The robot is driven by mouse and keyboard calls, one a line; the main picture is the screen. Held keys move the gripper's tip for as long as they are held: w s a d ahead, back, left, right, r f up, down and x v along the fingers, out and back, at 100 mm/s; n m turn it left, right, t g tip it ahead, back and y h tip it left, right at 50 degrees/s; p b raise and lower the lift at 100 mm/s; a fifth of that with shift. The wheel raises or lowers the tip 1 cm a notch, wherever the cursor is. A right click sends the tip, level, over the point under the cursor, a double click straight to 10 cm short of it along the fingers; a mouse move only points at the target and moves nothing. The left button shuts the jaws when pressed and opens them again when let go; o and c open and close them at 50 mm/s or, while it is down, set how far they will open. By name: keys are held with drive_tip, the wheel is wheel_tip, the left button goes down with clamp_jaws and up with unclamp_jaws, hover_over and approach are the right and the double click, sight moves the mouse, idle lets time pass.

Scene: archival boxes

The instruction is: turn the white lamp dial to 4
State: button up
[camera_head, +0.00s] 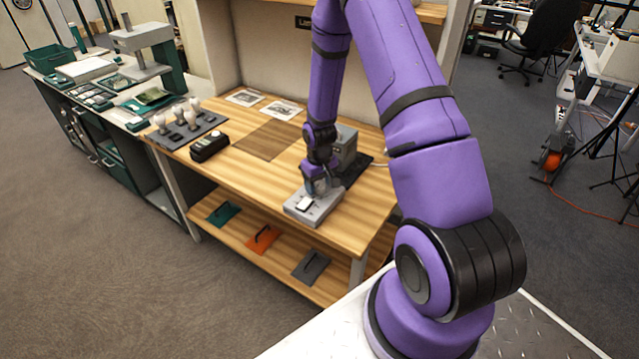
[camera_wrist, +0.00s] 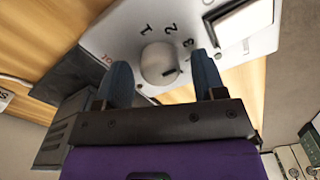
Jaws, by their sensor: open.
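The white lamp dial (camera_wrist: 158,60) is a round knob on a light grey panel (camera_wrist: 110,40) in the wrist view. The numerals 1, 2 and 3 show around it; a mark beside the right finger is too small to read. A dark line on the knob lies toward its lower right. My gripper (camera_wrist: 163,80) is open, with one blue-grey finger on each side of the dial; I cannot tell whether they touch it. In the head view my gripper (camera_head: 318,187) is low over the grey control box (camera_head: 322,208), and the dial is hidden there.
A white rocker switch (camera_head: 304,203) is on the same box, close to my gripper. A grey device (camera_head: 345,145) stands behind on the wooden bench (camera_head: 235,175). A black box (camera_head: 209,148) and a tray of bulbs (camera_head: 165,138) are at the left.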

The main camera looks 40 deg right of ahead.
drive_tip(key=c, duration=0.9)
drive_tip(key=m, duration=0.3)
drive_tip(key=shift+m, duration=2.4)
drive_tip(key=o, duration=0.9)
